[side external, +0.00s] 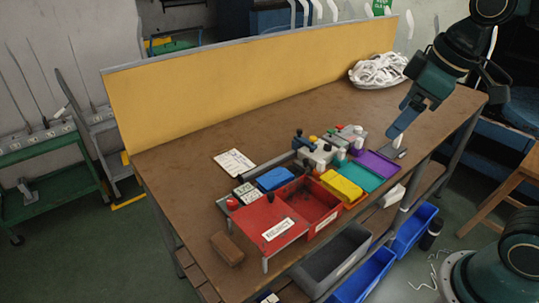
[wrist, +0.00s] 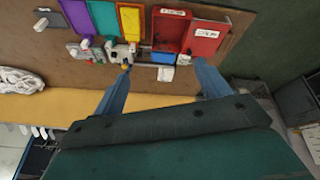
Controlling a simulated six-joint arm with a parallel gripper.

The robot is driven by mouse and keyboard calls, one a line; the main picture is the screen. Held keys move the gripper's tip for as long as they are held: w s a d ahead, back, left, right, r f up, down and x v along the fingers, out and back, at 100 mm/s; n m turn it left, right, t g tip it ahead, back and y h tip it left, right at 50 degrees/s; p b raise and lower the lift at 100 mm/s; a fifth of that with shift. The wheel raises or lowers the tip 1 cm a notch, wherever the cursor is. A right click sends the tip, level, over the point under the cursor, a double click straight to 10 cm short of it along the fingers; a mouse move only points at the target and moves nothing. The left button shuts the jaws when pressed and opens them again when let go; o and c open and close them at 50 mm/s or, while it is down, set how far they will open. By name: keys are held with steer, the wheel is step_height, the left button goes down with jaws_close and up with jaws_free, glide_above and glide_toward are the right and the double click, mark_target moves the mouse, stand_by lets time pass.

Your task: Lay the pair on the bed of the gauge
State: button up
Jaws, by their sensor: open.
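My gripper (side external: 397,136) is above the right part of the bench in the side view. In the wrist view its two blue fingers (wrist: 161,68) are spread wide with nothing between them. A flat blue piece (side external: 275,178) lies beside the open red bin; it also shows in the wrist view (wrist: 163,57). I cannot tell whether it is the pair. A grey device with small knobs (side external: 319,154) stands behind the coloured trays and shows in the wrist view (wrist: 119,54). I cannot tell for certain which part is the gauge's bed.
A red REJECT cover (side external: 268,222), an open red bin (side external: 318,205) and yellow (side external: 342,187), teal (side external: 367,173) and purple (side external: 377,163) trays line the front. A white tangled pile (side external: 378,70) sits back right. A yellow panel (side external: 250,80) closes the back. The bench's back middle is clear.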

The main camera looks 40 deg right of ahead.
steer(key=s+f+m+t, duration=0.1)
steer(key=s+f+m, duration=0.1)
steer(key=s, duration=0.6)
steer(key=shift+d+f+m, duration=0.15)
steer(key=shift+f+m, duration=0.2)
steer(key=shift+m, duration=0.55)
